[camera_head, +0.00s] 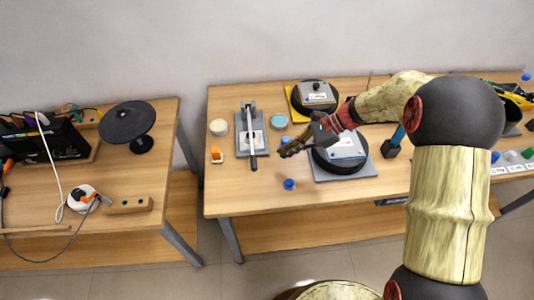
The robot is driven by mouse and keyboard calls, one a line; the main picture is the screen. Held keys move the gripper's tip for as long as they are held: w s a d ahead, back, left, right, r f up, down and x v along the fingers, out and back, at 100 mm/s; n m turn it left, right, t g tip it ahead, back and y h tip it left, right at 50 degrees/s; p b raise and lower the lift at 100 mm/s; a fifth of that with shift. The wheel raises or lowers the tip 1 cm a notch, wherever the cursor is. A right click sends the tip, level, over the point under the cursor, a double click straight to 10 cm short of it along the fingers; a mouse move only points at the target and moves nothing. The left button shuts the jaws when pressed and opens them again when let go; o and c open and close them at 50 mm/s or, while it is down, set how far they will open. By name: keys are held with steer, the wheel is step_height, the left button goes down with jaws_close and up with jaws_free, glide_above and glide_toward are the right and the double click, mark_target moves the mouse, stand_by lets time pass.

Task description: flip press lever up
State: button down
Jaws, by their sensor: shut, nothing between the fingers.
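The press (259,143) stands on the left part of the right-hand table, on a grey base. Its lever (251,130) is a light bar with a dark grip at its near end. The lever lies low, pointing toward the table's front edge. My arm comes in from the right and hides part of the table.
A round black device on a grey plate (326,172) sits under my wrist. Another stands on a yellow plate (295,107) behind. A blue cap (289,184) lies near the front. An orange block (216,154) is left of the press. A gap separates the left table (165,150).

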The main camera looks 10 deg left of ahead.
steer(key=shift+s+a+r+m, duration=0.15)
steer(key=shift+s+r+m, duration=0.15)
steer(key=shift+m, duration=0.3)
steer(key=shift+a+f, duration=0.1)
steer(key=b+x, duration=0.3)
steer(key=x, duration=0.6)
steer(key=shift+s+a+f, duration=0.15)
steer(key=shift+a, duration=0.2)
